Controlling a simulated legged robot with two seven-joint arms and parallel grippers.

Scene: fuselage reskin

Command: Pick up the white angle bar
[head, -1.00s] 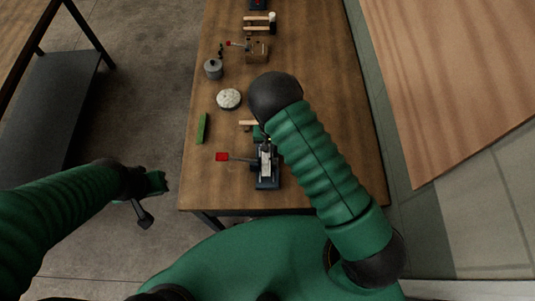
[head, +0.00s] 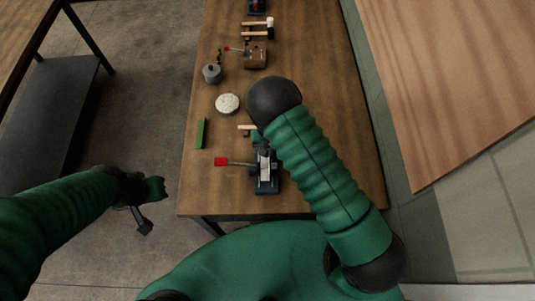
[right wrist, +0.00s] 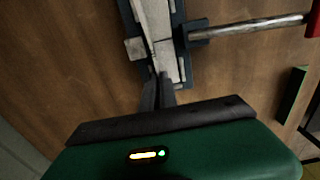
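The white angle bar (head: 265,168) lies in a blue vise (head: 266,186) near the front edge of the wooden table. In the right wrist view the pale bar (right wrist: 156,28) runs lengthwise along the blue vise (right wrist: 179,40). My right gripper (head: 262,145) is at the far end of the bar, partly hidden under my forearm. In the right wrist view its two dark fingers (right wrist: 159,82) are close together at the bar's near end. I cannot tell whether they touch it. My left gripper (head: 146,207) is off the table's left side, its fingers unclear.
The vise's red-tipped handle (head: 222,161) sticks out left. A green block (head: 201,133), a bowl of white material (head: 228,103), a grey pot (head: 212,74) and a wooden-handled tool (head: 246,127) lie around it. The table's right side is clear.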

